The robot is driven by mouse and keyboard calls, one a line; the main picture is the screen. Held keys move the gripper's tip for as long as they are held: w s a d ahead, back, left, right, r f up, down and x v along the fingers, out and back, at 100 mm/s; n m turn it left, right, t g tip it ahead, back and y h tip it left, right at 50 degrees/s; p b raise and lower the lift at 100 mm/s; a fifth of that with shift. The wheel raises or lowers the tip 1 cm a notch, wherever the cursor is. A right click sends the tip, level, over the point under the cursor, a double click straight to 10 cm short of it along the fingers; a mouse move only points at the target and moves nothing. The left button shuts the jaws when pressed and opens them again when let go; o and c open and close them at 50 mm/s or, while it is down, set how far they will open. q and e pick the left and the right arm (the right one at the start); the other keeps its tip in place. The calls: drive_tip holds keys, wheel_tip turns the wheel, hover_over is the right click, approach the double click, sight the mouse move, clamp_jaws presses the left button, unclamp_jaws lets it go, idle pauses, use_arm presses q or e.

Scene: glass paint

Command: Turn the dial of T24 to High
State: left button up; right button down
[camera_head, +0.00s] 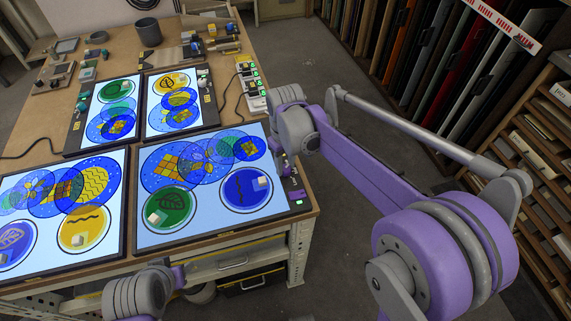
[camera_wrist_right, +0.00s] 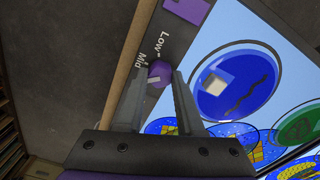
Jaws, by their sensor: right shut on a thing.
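A purple dial (camera_wrist_right: 159,74) sits on the dark edge strip of a light panel in the right wrist view. The words "Low" and "Mid" are printed beside it; no "High" mark is readable. A pale mark shows on its face, but its exact setting is unclear. My right gripper (camera_wrist_right: 161,82) is shut on the dial, one finger on each side. In the head view my right gripper (camera_head: 290,184) is at the right edge of the large right light panel (camera_head: 216,238); the dial is not clear there. No T24 label is readable. My left gripper cannot be made out.
The panel carries overlapping painted glass discs, with small pale cubes on the green disc (camera_head: 166,209) and the blue disc (camera_head: 247,189). More lit panels lie left and behind. A power strip (camera_head: 251,84) lies behind the right panel. Open floor (camera_head: 345,210) is right of the table.

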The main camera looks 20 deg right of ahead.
sight(285, 168)
drive_tip(key=shift+n, duration=2.3)
drive_tip(key=c, duration=0.5)
unclamp_jaws()
drive_tip(key=shift+c, duration=0.2)
wheel_tip(285, 168, up, 11)
drive_tip(key=shift+f, duration=0.1)
